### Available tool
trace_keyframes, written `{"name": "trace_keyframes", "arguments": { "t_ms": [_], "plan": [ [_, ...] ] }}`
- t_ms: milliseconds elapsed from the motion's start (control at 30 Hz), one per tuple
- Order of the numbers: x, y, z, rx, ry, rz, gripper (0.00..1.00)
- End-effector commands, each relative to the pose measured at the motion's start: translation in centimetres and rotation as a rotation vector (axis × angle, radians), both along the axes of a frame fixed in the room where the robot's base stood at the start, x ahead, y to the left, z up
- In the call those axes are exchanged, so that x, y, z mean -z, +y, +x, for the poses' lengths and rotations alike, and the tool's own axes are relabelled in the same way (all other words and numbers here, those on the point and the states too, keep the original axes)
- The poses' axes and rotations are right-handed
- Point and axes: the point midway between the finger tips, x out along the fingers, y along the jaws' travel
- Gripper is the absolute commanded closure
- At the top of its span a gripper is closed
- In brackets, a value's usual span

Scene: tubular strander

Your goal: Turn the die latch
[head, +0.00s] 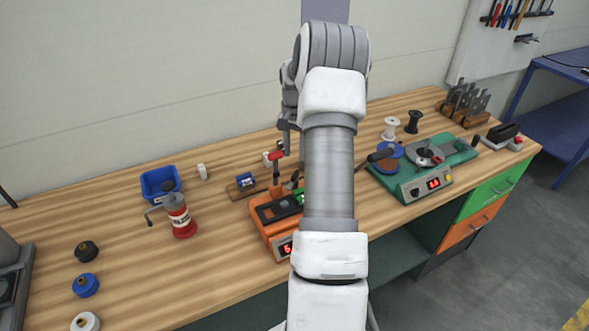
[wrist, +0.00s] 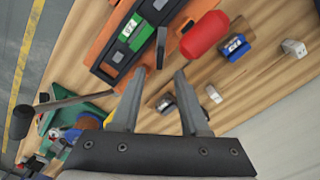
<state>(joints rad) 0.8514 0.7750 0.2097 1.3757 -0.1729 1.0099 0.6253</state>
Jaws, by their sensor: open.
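An orange machine (head: 262,222) with a black top panel and a red display stands mid-bench, partly hidden by my arm. A red-handled lever (head: 276,157) rises from its back; I take this for the die latch. In the wrist view the red handle (wrist: 205,34) is large, beyond and to the right of my fingertips, and the orange body (wrist: 90,35) is at upper left. My gripper (wrist: 158,75) is open and empty, its fingers apart and not visibly touching the handle. In the head view my gripper (head: 287,140) hangs just above and right of the lever.
A wooden strip with a blue block (head: 246,180) lies behind the machine. A green machine (head: 440,170) with a black-knobbed lever stands to the right. Bench at front left holds several spools.

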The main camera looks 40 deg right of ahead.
Motion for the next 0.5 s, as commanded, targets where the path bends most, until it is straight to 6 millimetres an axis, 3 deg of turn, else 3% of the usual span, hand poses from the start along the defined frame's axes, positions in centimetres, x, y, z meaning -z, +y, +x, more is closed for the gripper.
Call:
{"name": "trace_keyframes", "arguments": {
  "t_ms": [200,500],
  "plan": [
    [4.6,0.1,-0.1,-0.001,0.003,0.003,0.55],
    [7.7,0.0,0.0,-0.001,0.0,0.0,0.55]
  ]
}}
